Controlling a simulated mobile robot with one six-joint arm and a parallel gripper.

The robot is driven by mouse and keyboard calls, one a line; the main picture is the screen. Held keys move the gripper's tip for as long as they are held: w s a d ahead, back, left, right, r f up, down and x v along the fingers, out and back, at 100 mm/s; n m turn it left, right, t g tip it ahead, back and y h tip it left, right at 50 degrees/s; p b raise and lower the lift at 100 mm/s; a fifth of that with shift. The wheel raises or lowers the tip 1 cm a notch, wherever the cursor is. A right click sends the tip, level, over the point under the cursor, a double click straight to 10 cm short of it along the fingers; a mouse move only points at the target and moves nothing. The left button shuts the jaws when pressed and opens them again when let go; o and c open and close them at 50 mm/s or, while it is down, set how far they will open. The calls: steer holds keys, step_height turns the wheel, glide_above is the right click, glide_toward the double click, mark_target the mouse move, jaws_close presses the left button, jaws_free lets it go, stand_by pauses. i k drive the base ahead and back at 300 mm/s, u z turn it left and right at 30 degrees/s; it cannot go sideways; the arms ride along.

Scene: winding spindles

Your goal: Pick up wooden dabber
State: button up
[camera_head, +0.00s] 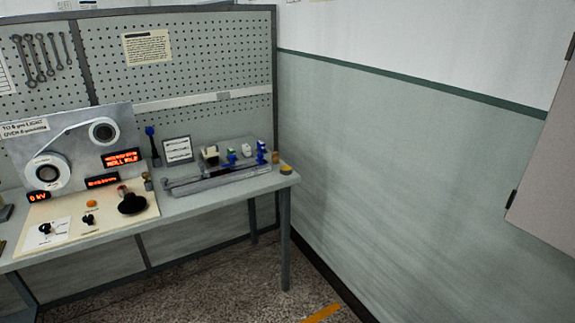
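I cannot pick out a wooden dabber for certain; things on the bench are small in this view. A small brownish upright piece (148,182) stands at the right edge of the cream control board and may be wooden. A small tan-yellow round piece (286,170) sits at the bench's right end. My gripper and arm are not in view, so what the gripper holds cannot be seen.
The grey bench (225,190) stands against a pegboard (190,60). It carries a winding panel (75,150), a cream board (100,220) with knobs, and a grey fixture (215,178) with blue and white parts. A wall cabinet (545,180) juts in at right. Floor is clear near the bench leg.

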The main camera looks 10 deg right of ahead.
mark_target(275, 156)
steer(key=z, duration=0.5)
steer(key=k, duration=0.25)
steer(key=u, duration=1.3)
steer(key=i, duration=1)
steer(key=u, duration=0.05)
